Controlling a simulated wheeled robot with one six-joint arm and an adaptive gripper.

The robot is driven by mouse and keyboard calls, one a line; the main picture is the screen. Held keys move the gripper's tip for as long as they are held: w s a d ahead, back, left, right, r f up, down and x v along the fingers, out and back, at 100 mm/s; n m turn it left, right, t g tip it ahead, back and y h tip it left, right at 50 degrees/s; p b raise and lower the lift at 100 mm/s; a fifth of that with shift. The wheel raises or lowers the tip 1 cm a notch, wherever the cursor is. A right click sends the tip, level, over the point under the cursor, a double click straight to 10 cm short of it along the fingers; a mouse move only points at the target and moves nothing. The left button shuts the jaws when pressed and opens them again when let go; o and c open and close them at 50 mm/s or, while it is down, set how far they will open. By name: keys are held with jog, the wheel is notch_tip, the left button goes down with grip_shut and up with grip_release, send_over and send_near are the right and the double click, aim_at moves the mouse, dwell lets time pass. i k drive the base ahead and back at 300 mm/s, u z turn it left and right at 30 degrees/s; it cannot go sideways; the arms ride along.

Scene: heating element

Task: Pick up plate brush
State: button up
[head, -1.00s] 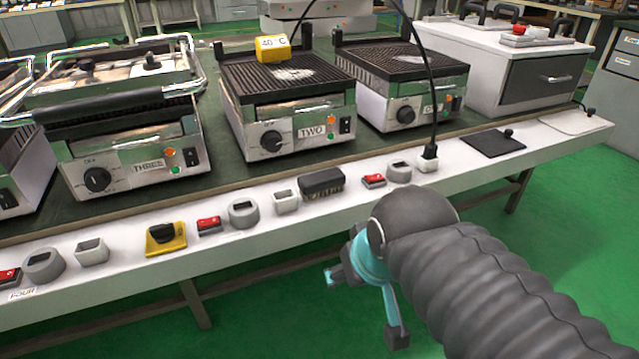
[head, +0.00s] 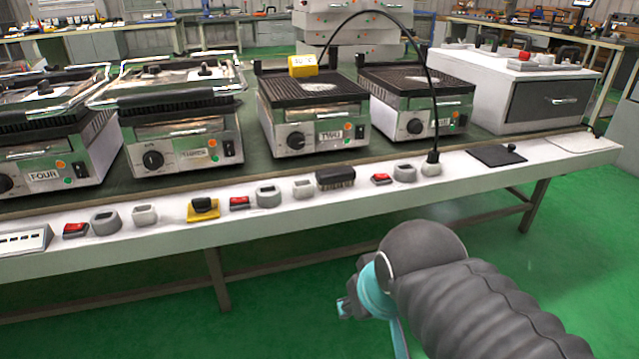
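The plate brush (head: 335,180) appears to be the dark block with bristles on the white front ledge of the bench. It lies between a small white square socket and a red switch, below the grill marked TWO. My gripper (head: 372,332) hangs in front of the bench, lower than the ledge and to the right of the brush, clear of it. Its teal and grey fingers are spread apart with nothing seen between them. One finger runs out of the bottom of the picture.
Grills, including TWO (head: 314,118), stand behind the ledge (head: 470,193). A yellow-and-black item (head: 203,209), red switches and grey sockets line it. A black cable (head: 433,110) rises from a plug right of the brush. The green floor in front is free.

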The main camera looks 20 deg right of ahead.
aim_at(335, 177)
jog(key=u, duration=0.7)
jog(key=i, duration=0.6)
jog(key=z, duration=1.2)
